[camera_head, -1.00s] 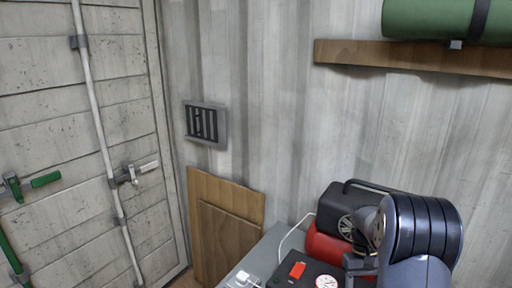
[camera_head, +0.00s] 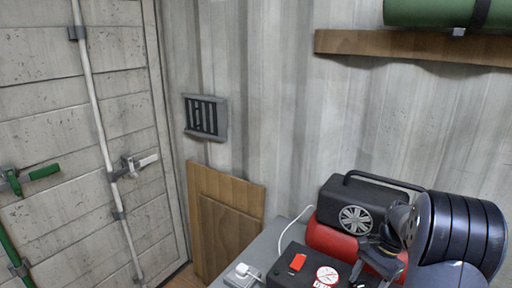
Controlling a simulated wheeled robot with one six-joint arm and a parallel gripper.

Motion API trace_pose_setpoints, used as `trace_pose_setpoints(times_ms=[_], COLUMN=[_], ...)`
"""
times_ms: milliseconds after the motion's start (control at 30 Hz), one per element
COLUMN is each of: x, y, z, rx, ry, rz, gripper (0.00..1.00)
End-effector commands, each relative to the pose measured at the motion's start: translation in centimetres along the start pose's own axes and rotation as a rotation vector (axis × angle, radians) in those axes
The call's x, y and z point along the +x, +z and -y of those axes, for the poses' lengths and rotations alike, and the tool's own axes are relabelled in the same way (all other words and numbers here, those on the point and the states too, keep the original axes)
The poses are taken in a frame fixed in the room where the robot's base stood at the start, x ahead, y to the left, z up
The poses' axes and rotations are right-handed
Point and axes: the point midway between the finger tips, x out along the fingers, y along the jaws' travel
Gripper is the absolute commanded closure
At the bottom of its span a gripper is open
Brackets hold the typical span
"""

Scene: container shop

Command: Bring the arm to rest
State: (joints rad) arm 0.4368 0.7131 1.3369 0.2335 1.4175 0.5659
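My arm reaches in from the lower right corner, its dark ribbed joint large in front of the grey worktop. My gripper (camera_head: 372,268) is the small dark part beyond that joint, low over the right part of the worktop in front of the red tank. It is partly hidden by my arm and cut by the bottom edge, so I cannot tell whether its fingers are apart. I see nothing held in it.
A red-and-black compressor (camera_head: 357,212) and a black box with a red switch and gauge (camera_head: 305,270) stand on the worktop (camera_head: 262,246). A wooden shelf (camera_head: 400,46) carries a green roll (camera_head: 430,12). Wood panels (camera_head: 225,225) lean on the wall by the container door (camera_head: 60,130).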

Motion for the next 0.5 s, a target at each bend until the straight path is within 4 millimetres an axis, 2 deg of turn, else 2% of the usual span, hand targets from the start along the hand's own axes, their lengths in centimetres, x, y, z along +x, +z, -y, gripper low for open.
trace_pose_setpoints(times_ms=[500], x=[0.36], y=[-0.05], z=[-0.35], rx=[0.477], ry=[-0.2], rz=[-0.001], gripper=[0.41])
